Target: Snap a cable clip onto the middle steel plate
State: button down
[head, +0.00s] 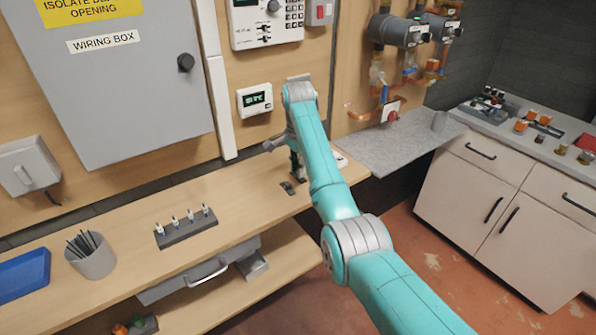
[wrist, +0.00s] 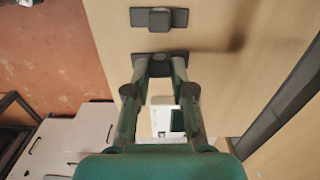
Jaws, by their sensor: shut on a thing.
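In the wrist view my gripper (wrist: 160,68) has its two fingers closed in on a small dark piece, which looks like a cable clip (wrist: 159,66). A dark plate (wrist: 182,54) shows at the fingertips, right at the held piece; I cannot tell whether the clip is seated on it. Another dark plate (wrist: 137,17) with a block on its middle lies on the bench beyond the fingertips; it also shows in the head view (head: 288,187). In the head view my gripper (head: 297,172) points down at the bench, partly hidden by my teal arm.
The wooden bench (head: 130,225) carries a dark rack (head: 187,235) of several small pieces, a grey cup (head: 92,258) and a blue tray (head: 22,272). A white item (wrist: 165,122) shows between the fingers. The wall behind bears a thermostat (head: 255,99) and a grey wiring box (head: 120,95).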

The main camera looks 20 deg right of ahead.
jog(key=shift+r, duration=1.65)
dwell(0.6)
